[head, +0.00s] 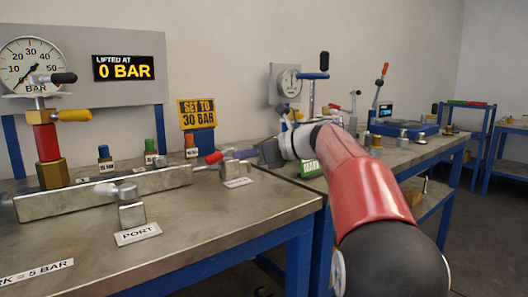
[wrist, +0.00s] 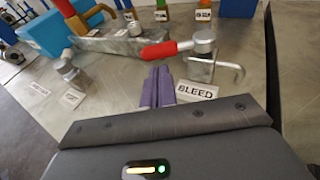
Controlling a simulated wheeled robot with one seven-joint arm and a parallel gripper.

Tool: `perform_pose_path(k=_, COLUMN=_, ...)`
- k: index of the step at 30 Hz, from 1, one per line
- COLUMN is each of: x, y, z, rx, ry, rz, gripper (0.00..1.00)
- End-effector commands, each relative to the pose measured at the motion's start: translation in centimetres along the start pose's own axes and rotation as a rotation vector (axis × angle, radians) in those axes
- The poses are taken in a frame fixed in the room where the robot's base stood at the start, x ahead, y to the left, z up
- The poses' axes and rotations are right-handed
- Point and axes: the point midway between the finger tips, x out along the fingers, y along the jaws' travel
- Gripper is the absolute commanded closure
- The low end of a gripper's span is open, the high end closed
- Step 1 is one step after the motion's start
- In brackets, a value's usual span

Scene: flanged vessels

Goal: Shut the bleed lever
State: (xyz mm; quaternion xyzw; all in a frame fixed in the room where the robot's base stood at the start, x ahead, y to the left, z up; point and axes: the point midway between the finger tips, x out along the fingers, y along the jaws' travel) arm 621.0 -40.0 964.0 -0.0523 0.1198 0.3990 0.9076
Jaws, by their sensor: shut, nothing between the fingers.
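The bleed lever has a red handle (wrist: 165,48) on a round metal hub (wrist: 203,42), above a metal block with a bent outlet pipe (wrist: 230,68). A white BLEED label (wrist: 197,91) lies in front of it. In the head view the red handle (head: 213,158) sits at the right end of the long steel block (head: 110,190). My gripper, with purple fingers (wrist: 157,76), is shut and empty. Its tips are just short of the red handle in the wrist view; I cannot tell whether they touch. In the head view my gripper (head: 240,154) is right of the handle.
A PORT label (head: 138,234) and fitting (head: 131,208) stand at the block's front. A brass and red column (head: 48,155) with an orange lever rises at left. The gauge (head: 35,67) reads near zero; a display (head: 123,68) says 0 BAR.

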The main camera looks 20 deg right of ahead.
Motion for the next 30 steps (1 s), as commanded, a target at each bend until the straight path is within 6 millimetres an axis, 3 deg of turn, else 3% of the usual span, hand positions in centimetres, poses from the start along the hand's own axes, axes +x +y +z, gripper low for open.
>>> perform_pose_path(k=3, x=2.3, y=0.1, z=0.0, rx=0.0, ry=0.001, rz=0.003, gripper=1.0)
perform_pose_path(k=9, x=4.3, y=0.0, z=0.0, rx=0.0, ry=0.0, rz=0.0, gripper=1.0)
perform_pose_path(k=30, x=5.2, y=0.7, z=0.1, rx=0.011, ry=0.0, rz=-0.044, gripper=1.0)
